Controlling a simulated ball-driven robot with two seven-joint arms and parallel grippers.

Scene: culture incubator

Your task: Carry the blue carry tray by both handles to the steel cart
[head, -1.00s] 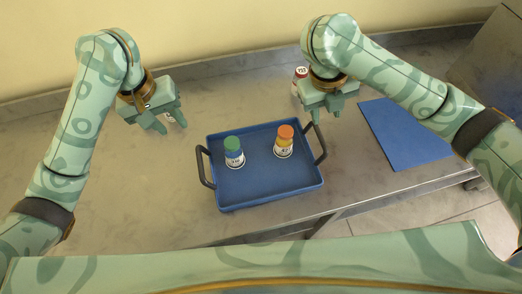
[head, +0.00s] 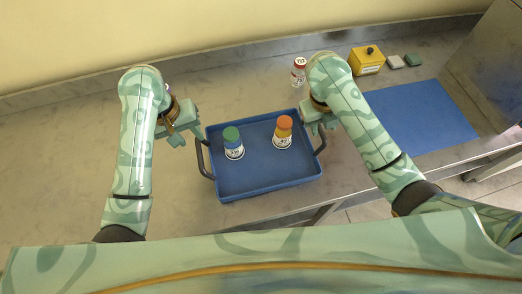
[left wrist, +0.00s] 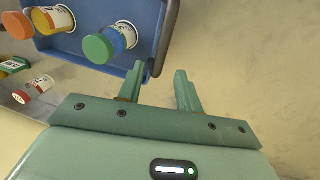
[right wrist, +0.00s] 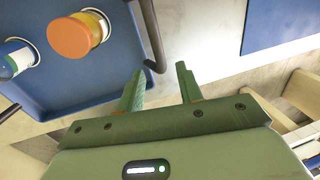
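The blue carry tray (head: 270,183) lies on the steel bench with dark handles at its left (head: 203,160) and right (head: 322,142) ends. It holds a green-capped blue jar (head: 233,145) and an orange-capped yellow jar (head: 283,134), both upright. My left gripper (head: 189,139) is open and empty by the left handle; the left wrist view shows that handle (left wrist: 168,40) just ahead of the fingertips. My right gripper (head: 318,130) is open and empty by the right handle, which lies just ahead of its fingertips in the right wrist view (right wrist: 150,35). I cannot identify the steel cart.
A yellow box with a black knob (head: 367,61) and two small blocks (head: 403,61) are at the back right. A blue mat (head: 425,118) lies right of the tray. The bench left of the tray is clear.

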